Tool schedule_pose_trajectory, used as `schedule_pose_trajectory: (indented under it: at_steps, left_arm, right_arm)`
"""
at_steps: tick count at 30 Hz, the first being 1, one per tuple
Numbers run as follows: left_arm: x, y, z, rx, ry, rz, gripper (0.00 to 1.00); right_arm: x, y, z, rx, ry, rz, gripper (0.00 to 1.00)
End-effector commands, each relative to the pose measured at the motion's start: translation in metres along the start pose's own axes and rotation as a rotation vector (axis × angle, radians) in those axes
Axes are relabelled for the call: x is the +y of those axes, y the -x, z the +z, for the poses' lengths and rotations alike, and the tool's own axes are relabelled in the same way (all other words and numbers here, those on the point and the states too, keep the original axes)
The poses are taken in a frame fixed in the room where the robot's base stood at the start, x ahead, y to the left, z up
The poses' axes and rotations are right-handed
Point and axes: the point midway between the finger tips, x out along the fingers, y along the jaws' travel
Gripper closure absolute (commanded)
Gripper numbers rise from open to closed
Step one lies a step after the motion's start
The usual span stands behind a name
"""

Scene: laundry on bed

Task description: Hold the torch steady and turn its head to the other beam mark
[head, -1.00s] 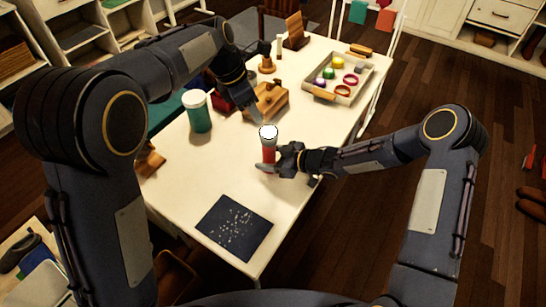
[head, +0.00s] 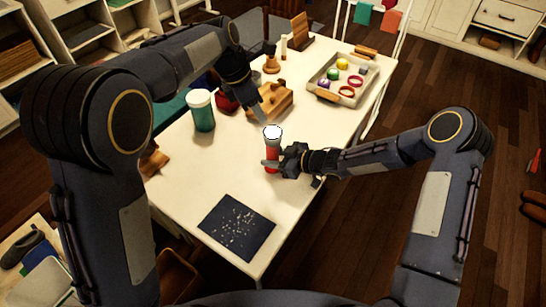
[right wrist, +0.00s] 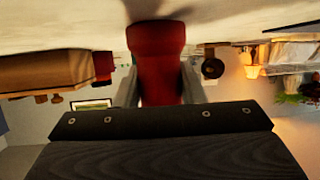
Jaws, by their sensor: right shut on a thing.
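The torch has a red body (head: 271,158) and a grey head with a white round face (head: 272,132). It stands upright at the middle of the table. My right gripper (head: 272,165) is shut on the red body from the right. In the right wrist view the red body (right wrist: 157,62) sits between my two grey fingers (right wrist: 160,88). My left gripper (head: 263,117) is just above and left of the torch head, pointing down toward it. Its finger gap is too small to judge, and I cannot tell whether it touches the head. No beam marks are readable.
A wooden block stand (head: 272,103) is close behind the torch. A green cup with a white lid (head: 202,111) stands to the left. A tray (head: 326,92) with colored items is at the back right. A dark speckled mat (head: 237,227) lies in front, with bare table around it.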

Motion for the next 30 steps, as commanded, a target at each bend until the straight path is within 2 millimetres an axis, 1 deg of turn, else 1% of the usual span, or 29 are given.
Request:
schedule_pose_trajectory:
  at_steps: [1, 5, 7, 8, 11, 18, 24, 27, 30]
  left_arm:
    - [0.000, 0.000, 0.000, 0.000, 0.000, 0.000, 0.60]
    - [0.000, 0.000, 0.001, 0.008, -0.049, -0.001, 0.43]
    - [0.001, -0.001, 0.004, 0.021, -0.132, -0.005, 0.34]
    - [0.001, -0.001, 0.005, 0.029, -0.182, -0.008, 0.32]
    - [0.002, -0.001, 0.010, 0.062, -0.407, -0.022, 0.32]
    - [0.003, -0.001, 0.025, 0.153, -1.089, -0.110, 0.32]
    - [0.002, -0.001, 0.036, 0.199, -1.616, -0.227, 0.32]
    - [0.001, 0.000, 0.040, 0.209, -1.815, -0.283, 0.32]
    - [0.001, 0.000, 0.043, 0.212, -1.956, -0.328, 0.32]
  right_arm:
    - [0.000, 0.000, 0.000, 0.000, 0.000, 0.000, 0.93]
    - [0.000, 0.000, 0.000, 0.000, 0.000, 0.000, 0.93]
    - [0.000, 0.000, 0.000, 0.000, 0.000, 0.000, 0.93]
    - [0.000, 0.000, 0.000, 0.000, 0.000, 0.000, 0.93]
    - [0.000, 0.000, 0.000, 0.000, 0.000, 0.000, 0.93]
    - [0.000, 0.000, 0.000, 0.000, 0.000, 0.000, 0.93]
    - [0.000, 0.000, 0.000, 0.000, 0.000, 0.000, 0.93]
    - [0.000, 0.000, 0.000, 0.000, 0.000, 0.000, 0.93]
    - [0.000, 0.000, 0.000, 0.000, 0.000, 0.000, 0.93]
